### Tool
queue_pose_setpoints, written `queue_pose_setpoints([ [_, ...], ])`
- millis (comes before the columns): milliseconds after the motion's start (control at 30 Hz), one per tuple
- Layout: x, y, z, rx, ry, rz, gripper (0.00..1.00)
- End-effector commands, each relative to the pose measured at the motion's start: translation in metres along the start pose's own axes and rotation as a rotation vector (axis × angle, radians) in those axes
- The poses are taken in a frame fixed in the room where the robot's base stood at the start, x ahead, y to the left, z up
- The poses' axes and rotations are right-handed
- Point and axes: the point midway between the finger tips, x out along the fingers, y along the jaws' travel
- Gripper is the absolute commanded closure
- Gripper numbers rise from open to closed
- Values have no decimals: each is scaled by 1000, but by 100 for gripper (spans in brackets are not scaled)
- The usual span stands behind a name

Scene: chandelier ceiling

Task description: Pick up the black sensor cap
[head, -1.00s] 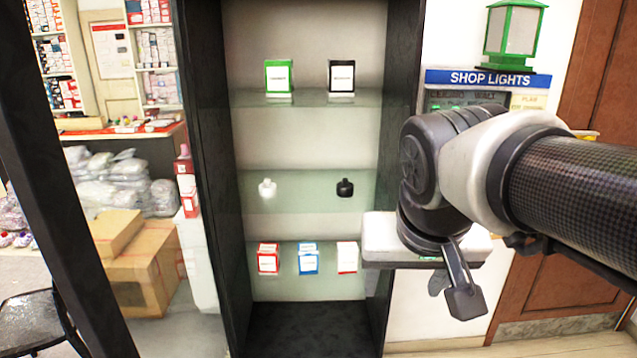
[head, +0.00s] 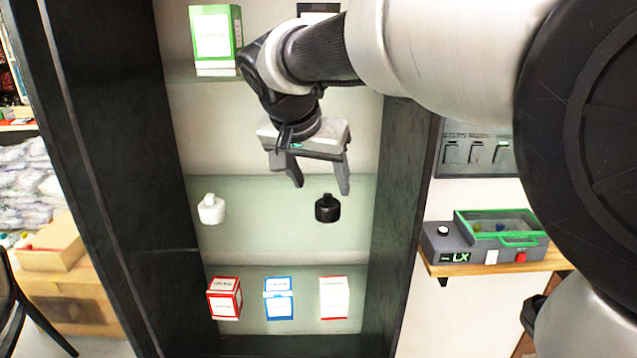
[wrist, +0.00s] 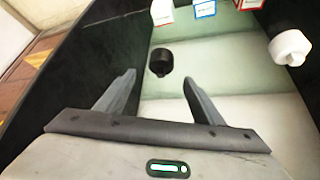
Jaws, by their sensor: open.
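The black sensor cap (head: 327,208) stands upright on the middle shelf, towards its right side. It also shows in the wrist view (wrist: 160,61), beyond my fingertips and between their lines. My gripper (head: 321,188) is open and empty in front of the shelf unit, just above and to the left of the black cap in the head view. In the wrist view my two fingers (wrist: 158,80) are spread wide apart, and nothing is between them. No contact with the cap shows.
A white cap (head: 211,209) stands left on the same shelf (head: 265,225). Red, blue and red-white boxes (head: 278,300) line the shelf below. A green box (head: 215,38) and a partly hidden black one are above. Dark side walls (head: 404,200) bound the unit. A grey device (head: 486,238) sits outside right.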

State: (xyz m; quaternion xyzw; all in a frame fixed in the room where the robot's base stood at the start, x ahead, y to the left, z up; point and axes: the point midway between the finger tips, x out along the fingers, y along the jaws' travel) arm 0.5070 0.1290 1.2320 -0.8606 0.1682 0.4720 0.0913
Motion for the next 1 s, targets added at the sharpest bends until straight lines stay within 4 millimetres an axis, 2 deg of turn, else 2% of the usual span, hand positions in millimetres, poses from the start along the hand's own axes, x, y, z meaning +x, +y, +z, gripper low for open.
queue_pose_setpoints([
  [167, 11, -3, 0, 5, 1, 3, 38],
  [400, 49, -2, 0, 5, -1, 3, 38],
  [600, 71, -2, 0, 4, 1, 3, 38],
  [933, 77, -2, 0, 4, 2, 1, 38],
  [967, 77, -2, 0, 4, 2, 1, 40],
  [1000, 77, -2, 0, 4, 2, 1, 47],
])
